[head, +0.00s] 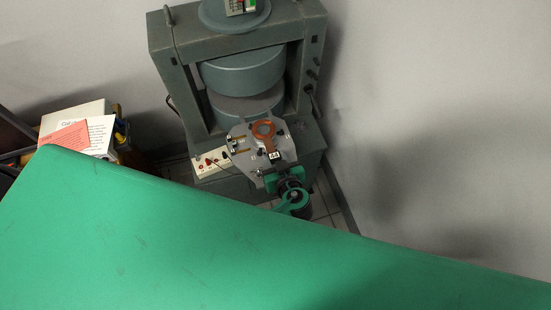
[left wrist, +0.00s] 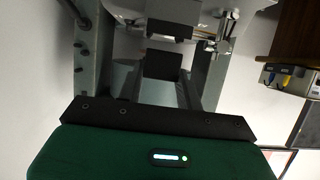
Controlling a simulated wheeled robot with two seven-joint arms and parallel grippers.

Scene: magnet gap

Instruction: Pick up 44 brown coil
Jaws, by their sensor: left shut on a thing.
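The brown coil (head: 263,129), a ring with a short tail and a black tag (head: 274,155) reading 44, is over a grey plate (head: 241,152) in front of the magnet. My left gripper (head: 281,169) is at the tag end of the coil and is shut on it. The exact contact between fingers and coil is too small to make out. In the left wrist view, dark blocks (left wrist: 163,65) show ahead of my gripper's black bar, with part of the pale plate (left wrist: 190,12) beyond. My right gripper is not in view.
The large grey-green magnet (head: 243,72) stands behind the plate, with round poles and a narrow gap. A green surface (head: 200,240) fills the foreground. A box with papers (head: 80,135) is at the left. Bare wall is at the right.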

